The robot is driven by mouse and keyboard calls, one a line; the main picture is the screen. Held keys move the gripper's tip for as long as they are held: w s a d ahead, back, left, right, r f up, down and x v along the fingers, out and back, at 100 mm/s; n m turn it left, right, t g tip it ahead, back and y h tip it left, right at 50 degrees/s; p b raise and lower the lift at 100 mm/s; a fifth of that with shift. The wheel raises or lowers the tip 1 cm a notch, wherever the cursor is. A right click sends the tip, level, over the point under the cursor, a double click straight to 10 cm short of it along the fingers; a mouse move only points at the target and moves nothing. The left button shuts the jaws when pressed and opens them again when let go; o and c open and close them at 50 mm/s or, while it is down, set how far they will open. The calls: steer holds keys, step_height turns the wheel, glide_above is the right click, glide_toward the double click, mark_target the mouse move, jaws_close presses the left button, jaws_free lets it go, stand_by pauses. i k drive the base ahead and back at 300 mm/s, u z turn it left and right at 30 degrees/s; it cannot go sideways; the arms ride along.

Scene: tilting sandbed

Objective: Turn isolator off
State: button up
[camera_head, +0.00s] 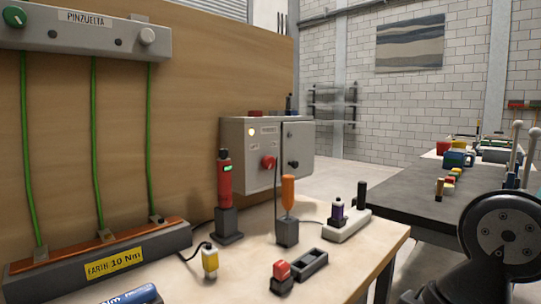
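A grey electrical box (298,146) is mounted at the right end of the wooden back panel. A red rotary knob (268,162) is on its front face, taken to be the isolator. A lit yellowish lamp (252,132) sits above and left of the knob. A black knob (293,164) is on the box's right-hand part. The knob's exact angle is too small to read. My gripper is not in view. A dark round joint of my arm (503,231) shows at the right edge, well apart from the box.
On the wooden bench (342,264) stand a red tool (224,175) in a dark holder, an orange-handled screwdriver (288,192) and a white block (340,226), all below or in front of the box. A dark table (398,198) with several small items is at the right.

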mark_target(268, 162)
steer(key=u, duration=0.05)
steer(key=k, duration=0.55)
steer(key=z, duration=0.65)
steer(key=i, duration=1.55)
steer(key=u, duration=0.3)
